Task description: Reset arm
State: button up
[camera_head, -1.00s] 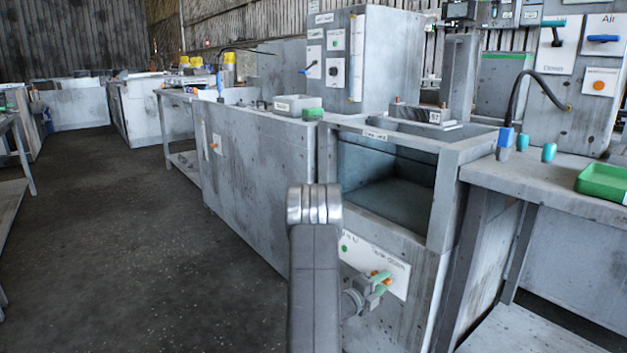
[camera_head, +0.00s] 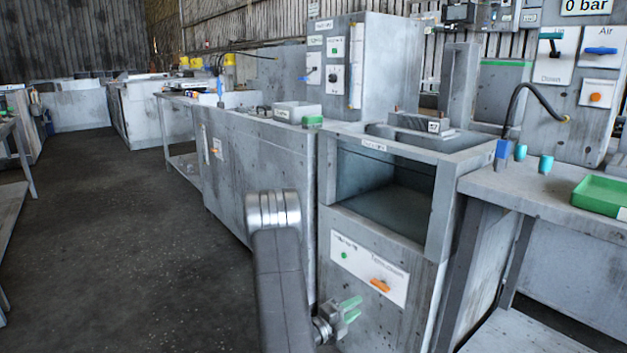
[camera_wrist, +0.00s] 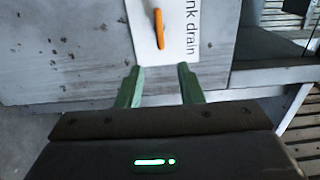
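My arm (camera_head: 275,250) reaches down in front of the grey tank cabinet. My gripper (camera_head: 352,310) is low before the cabinet front, its two green fingers apart. The wrist view also shows my gripper (camera_wrist: 158,85) with open space between the fingers and nothing held. An orange handle (camera_head: 380,286) sits on a white panel (camera_head: 350,262) on the cabinet, above and to the right of the fingers in the head view. In the wrist view the orange handle (camera_wrist: 160,29) lies beyond the fingertips, apart from them, beside the label "nk drain".
The cabinet has an open tank bay (camera_head: 385,200) above the panel. A bench with a green tray (camera_head: 603,194) stands at the right. A long grey cabinet (camera_head: 250,165) runs to the left. The dark floor (camera_head: 120,240) at the left is clear.

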aim_at(382, 289)
jog(key=shift+n, duration=0.8)
jog(key=b+x, duration=0.2)
jog(key=x, duration=0.9)
jog(key=shift+w+d+r, duration=0.15)
jog(key=shift+w+d, duration=0.05)
jog(key=shift+w, duration=0.05)
jog(key=shift+r+n, duration=0.25)
jog(key=shift+n, duration=1.55)
